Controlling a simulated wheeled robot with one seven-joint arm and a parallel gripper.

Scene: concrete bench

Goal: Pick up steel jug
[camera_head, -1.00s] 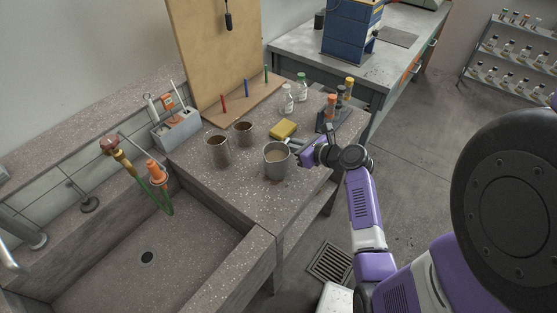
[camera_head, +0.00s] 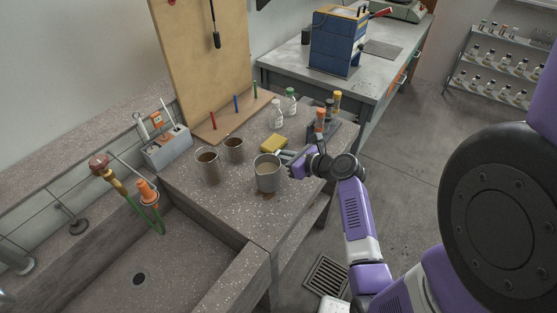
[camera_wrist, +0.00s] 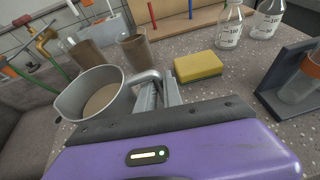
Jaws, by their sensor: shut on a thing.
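The steel jug (camera_head: 268,182) is a grey metal pot with pale brown contents, at the front right part of the speckled bench. It also shows at the left in the wrist view (camera_wrist: 70,97), with its handle facing me. My gripper (camera_head: 287,157) reaches in from the right and is shut on the jug's handle. In the wrist view its fingers (camera_wrist: 157,92) close around the handle. The jug looks upright. A brownish patch shows on the bench just below it; whether its base is clear of the surface is hard to tell.
Glass bottles (camera_head: 277,117) and a dark rack (camera_head: 343,130) are further back. The sink basin (camera_head: 150,262) lies at the front left.

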